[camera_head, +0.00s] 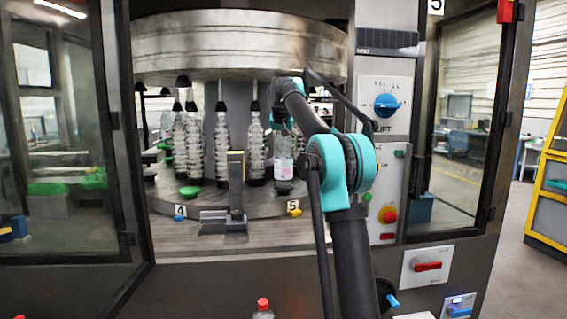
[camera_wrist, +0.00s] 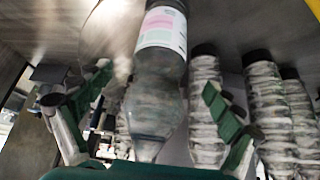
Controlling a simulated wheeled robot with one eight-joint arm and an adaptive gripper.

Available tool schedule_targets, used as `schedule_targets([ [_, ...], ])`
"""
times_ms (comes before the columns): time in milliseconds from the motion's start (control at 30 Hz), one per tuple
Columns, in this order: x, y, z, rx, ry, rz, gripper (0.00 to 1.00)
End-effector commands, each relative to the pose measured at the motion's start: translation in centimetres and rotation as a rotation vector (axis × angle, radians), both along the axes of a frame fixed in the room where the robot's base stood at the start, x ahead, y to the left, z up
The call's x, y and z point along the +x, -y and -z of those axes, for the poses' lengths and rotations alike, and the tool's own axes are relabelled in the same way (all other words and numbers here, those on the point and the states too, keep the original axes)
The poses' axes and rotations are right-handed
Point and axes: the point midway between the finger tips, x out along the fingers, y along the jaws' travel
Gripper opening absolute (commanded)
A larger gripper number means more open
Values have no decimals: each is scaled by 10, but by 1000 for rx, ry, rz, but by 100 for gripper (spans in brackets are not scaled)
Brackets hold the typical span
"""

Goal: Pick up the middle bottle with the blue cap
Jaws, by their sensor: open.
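A clear bottle with a white and pink label (camera_head: 284,158) stands in the machine, to the right of the unlabelled ribbed bottles. In the wrist view the same bottle (camera_wrist: 160,75) fills the middle, its narrow end toward the bottom of the picture. My gripper (camera_wrist: 157,80) is open, with one green-padded finger on each side of this bottle. I cannot tell whether either finger touches it. In the head view my gripper is mostly hidden behind my arm near the bottle's top. No blue cap is clearly visible on any bottle.
Several ribbed clear bottles (camera_head: 221,145) stand on the carousel (camera_head: 245,207) under a large metal drum (camera_head: 240,45). In the wrist view a ribbed bottle (camera_wrist: 205,115) is close to the right finger. A metal bracket (camera_head: 236,190) stands in front.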

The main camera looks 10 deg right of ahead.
Motion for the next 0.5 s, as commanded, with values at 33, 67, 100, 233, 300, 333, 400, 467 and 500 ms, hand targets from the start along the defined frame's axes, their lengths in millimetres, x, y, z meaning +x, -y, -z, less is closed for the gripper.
schedule_targets([
  [33, 3, 1, 5, 0, 0, 0, 93],
  [67, 4, 1, 7, 0, 0, 0, 93],
  [100, 5, 1, 9, 0, 0, 0, 93],
  [233, 8, 2, 13, 0, 0, 0, 93],
  [300, 10, 2, 16, 0, 0, 0, 93],
  [333, 12, 2, 19, 1, 0, 1, 93],
  [400, 16, 3, 26, 1, 0, 1, 93],
  [467, 21, 4, 34, 1, 0, 1, 93],
  [500, 25, 5, 39, 1, 0, 1, 93],
])
